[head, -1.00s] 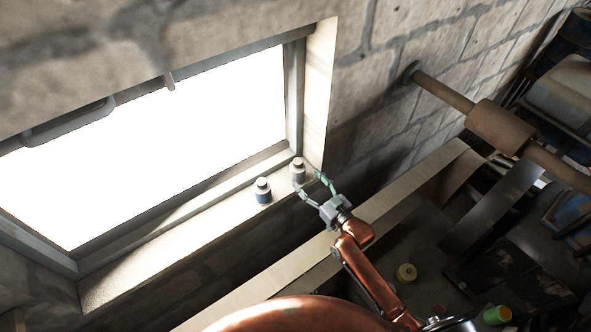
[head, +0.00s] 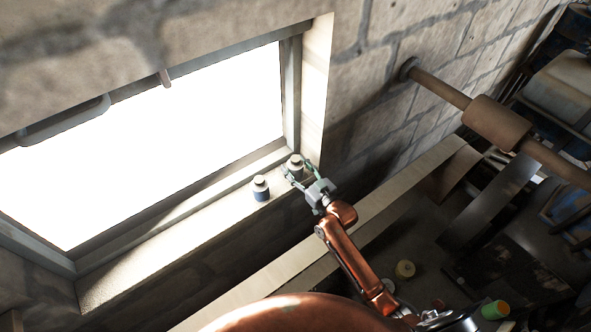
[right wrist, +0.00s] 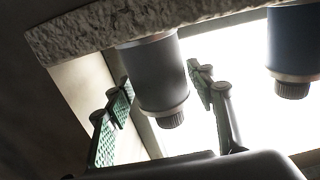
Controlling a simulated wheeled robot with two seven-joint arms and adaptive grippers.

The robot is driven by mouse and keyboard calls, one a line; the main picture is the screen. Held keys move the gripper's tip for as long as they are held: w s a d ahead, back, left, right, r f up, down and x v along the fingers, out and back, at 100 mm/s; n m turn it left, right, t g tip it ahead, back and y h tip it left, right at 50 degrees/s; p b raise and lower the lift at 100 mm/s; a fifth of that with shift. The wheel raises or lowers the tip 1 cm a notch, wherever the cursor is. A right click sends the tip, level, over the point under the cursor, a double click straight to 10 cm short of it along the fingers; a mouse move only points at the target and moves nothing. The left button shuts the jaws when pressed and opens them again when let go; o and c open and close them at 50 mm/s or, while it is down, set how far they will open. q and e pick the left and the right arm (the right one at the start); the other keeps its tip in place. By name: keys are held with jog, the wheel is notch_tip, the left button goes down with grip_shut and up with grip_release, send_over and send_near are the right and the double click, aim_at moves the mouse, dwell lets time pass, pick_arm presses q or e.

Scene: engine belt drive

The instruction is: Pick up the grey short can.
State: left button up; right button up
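The grey short can (head: 294,166) stands upright on the window sill near the right end of the window. In the right wrist view, which is upside down, the grey can (right wrist: 160,75) hangs between the two green-padded fingers. My right gripper (head: 298,173) is open, with one finger on each side of the grey can. A gap shows between the can and each finger in the wrist view, so it does not look gripped. My left gripper is not in view.
A blue can (head: 261,189) stands on the sill (head: 190,231) just left of the grey one. The window frame (head: 291,95) and stone wall (head: 365,120) are close behind and right. A yellow can (head: 404,270) and a green-orange can (head: 494,310) lie lower right.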

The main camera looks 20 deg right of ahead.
jog(key=c, duration=1)
jog(key=shift+o, duration=0.2)
